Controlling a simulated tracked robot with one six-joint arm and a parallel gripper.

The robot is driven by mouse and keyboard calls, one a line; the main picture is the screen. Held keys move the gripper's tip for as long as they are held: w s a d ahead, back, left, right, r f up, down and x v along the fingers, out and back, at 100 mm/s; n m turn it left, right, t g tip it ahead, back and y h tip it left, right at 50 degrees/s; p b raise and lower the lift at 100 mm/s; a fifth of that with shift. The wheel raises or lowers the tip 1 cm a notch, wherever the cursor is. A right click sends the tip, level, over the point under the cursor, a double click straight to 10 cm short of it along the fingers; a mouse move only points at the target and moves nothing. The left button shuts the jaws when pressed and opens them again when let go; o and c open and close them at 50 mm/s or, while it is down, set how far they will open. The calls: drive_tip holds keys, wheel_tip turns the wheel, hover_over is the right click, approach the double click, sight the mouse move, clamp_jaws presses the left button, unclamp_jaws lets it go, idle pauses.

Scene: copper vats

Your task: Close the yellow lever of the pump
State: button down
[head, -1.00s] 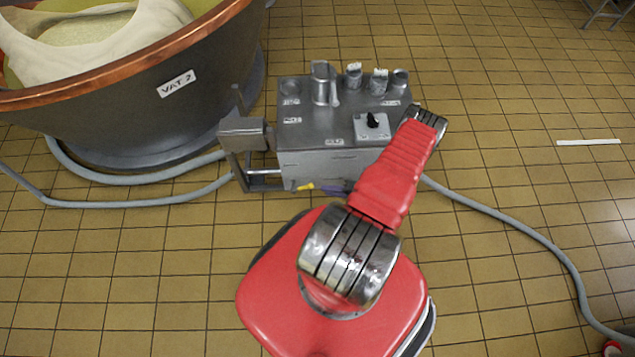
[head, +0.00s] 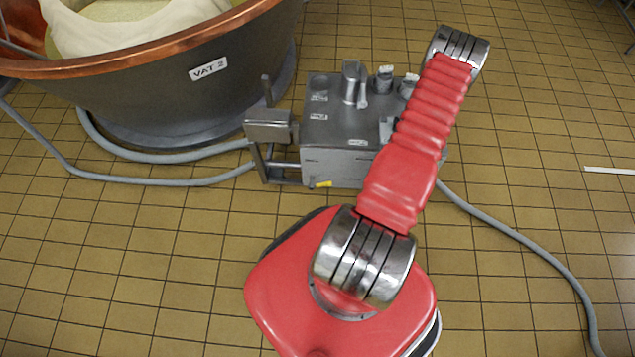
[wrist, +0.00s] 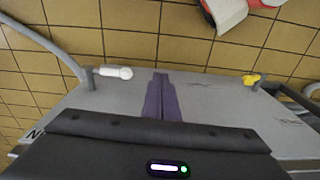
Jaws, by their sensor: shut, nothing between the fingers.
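The pump is a grey metal box (head: 335,165) on the tiled floor in the head view. Its yellow lever (head: 323,184) shows as a small yellow piece low on the near face, left of my red arm. In the wrist view the yellow lever (wrist: 251,80) is at the right, by the edge of the pump's grey face (wrist: 215,110). My gripper (wrist: 163,76) has purple fingers, shut and empty, in front of the grey face. It is left of the yellow lever in that view and apart from it. My gripper is hidden in the head view.
A white-handled lever (wrist: 115,72) is left of my fingers in the wrist view. The copper-rimmed vat (head: 160,95) stands left of the pump. Grey hoses (head: 160,180) cross the floor on both sides. Open floor (head: 560,120) lies to the right.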

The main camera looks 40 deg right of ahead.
drive_tip(key=w+r+n+g, duration=0.1)
drive_tip(key=w+r, duration=0.1)
drive_tip(key=r, duration=0.7)
drive_tip(key=w+r+g, duration=0.1)
drive_tip(key=w+r, duration=0.2)
drive_tip(key=r, duration=0.7)
drive_tip(key=w+a+r+n, duration=0.1)
drive_tip(key=w+a+r, duration=0.25)
drive_tip(key=r, duration=0.45)
drive_tip(key=w+a+r+n, duration=0.1)
drive_tip(key=w+a+r, duration=0.1)
drive_tip(key=a+r, duration=0.45)
drive_tip(key=a+r+n+t, duration=0.6)
drive_tip(key=a+r+t, duration=0.1)
drive_tip(key=a+r, duration=2.5)
drive_tip(key=shift+s+a+r+y, duration=0.2)
drive_tip(key=shift+s+a+y, duration=0.1)
drive_tip(key=shift+a, duration=0.35)
